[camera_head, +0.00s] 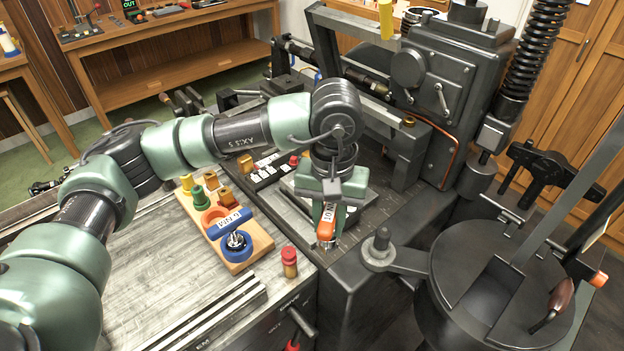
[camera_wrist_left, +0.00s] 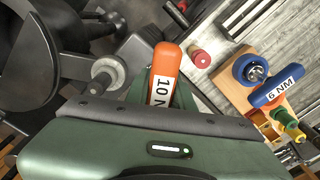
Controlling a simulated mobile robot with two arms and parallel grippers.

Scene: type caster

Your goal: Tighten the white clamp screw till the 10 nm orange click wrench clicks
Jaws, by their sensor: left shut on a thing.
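My left gripper (camera_head: 328,203) points down and is shut on the orange click wrench (camera_head: 326,230), with part of its white label showing. In the left wrist view the orange wrench (camera_wrist_left: 165,62) sticks out past the gripper's edge, with "10" on its label. In the head view the wrench's lower end is over the dark machine bed, near the corner of the grey table. I cannot make out the white clamp screw; I cannot tell if the wrench touches it. My right gripper is in neither view.
A wooden rack (camera_head: 262,240) left of the gripper holds a blue wrench (camera_head: 229,224) labelled 6 NM and several coloured pieces. A red-topped cylinder (camera_head: 289,258) stands on the table near the wrench. A round knob on a lever (camera_head: 380,247) lies close right. Bare table lies left.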

